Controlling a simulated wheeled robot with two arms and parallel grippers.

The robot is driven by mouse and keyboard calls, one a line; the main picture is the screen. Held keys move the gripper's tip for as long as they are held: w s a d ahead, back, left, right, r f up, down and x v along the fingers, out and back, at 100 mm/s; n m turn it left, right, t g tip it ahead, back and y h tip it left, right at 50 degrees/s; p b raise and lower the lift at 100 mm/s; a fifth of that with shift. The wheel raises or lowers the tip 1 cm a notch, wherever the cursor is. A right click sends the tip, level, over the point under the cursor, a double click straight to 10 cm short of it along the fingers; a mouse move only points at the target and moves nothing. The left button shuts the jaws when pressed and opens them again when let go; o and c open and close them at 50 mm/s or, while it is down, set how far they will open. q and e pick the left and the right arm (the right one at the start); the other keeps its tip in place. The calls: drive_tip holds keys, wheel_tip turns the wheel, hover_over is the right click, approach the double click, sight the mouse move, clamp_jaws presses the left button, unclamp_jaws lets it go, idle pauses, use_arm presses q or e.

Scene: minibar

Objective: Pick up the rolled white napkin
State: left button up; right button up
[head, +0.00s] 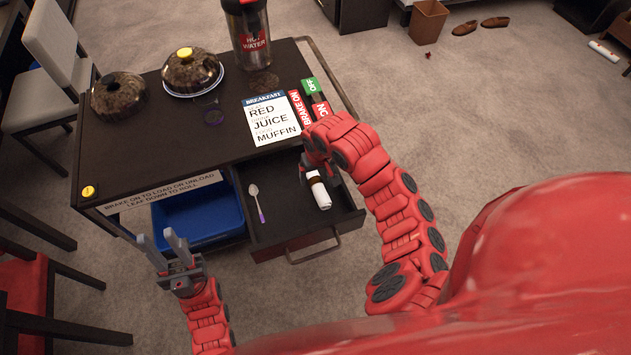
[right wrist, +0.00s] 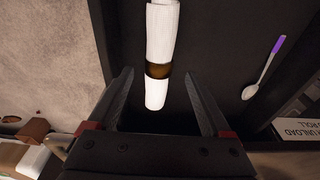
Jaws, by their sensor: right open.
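The rolled white napkin (head: 321,194) with a brown band lies in the open drawer (head: 275,229) of the dark cart. It also shows in the right wrist view (right wrist: 162,32), lengthwise, its near end around the gap between the fingertips. My right gripper (right wrist: 164,88) is open, with one finger on each side of that end; whether it touches is unclear. In the head view the arm partly hides this gripper. My left gripper (head: 155,235) is open and empty, in front of the blue bin.
A spoon (head: 256,202) with a purple handle lies in the drawer, left of the napkin. A blue bin (head: 197,216) sits left of the drawer. The cart top holds a hot water dispenser (head: 250,38), domed covers (head: 192,70) and a breakfast card (head: 272,118).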

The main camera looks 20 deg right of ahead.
sight(316, 180)
drive_tip(key=shift+w+d+f+p, duration=0.1)
drive_tip(key=shift+w+f+p, duration=0.1)
drive_tip(key=shift+f, duration=0.8)
drive_tip(key=shift+w+f+p, duration=0.1)
drive_tip(key=shift+w+f, duration=0.1)
drive_tip(key=shift+f, duration=0.8)
drive_tip(key=shift+c, duration=0.2)
clamp_jaws()
